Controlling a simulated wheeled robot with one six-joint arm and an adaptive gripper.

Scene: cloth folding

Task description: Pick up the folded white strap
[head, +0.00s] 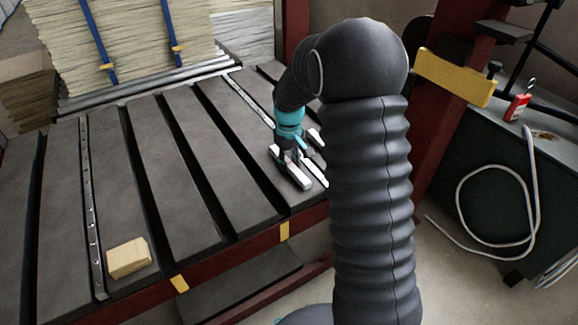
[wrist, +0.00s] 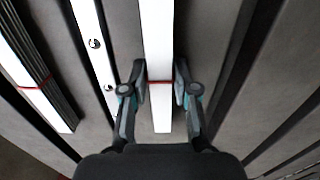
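A long narrow white strap (wrist: 158,40) with a thin red band around it runs up the middle of the wrist view. My gripper (wrist: 160,86) has one finger on each side of it, level with the red band. The fingertips are very close to its edges; I cannot tell whether they press on it. A second white piece with dark layers and a red band (wrist: 40,88) lies to the left in the wrist view. In the head view my gripper (head: 289,152) is low over the slatted table's right part, by white strips; my arm hides part of this area.
The dark slatted table (head: 175,150) has open gaps between slats and a punched metal rail (head: 90,200). A wooden block (head: 128,258) lies at its front left. Stacked sheets (head: 130,40) stand behind. A red tag (head: 517,107) and a pale hose (head: 533,180) are at right.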

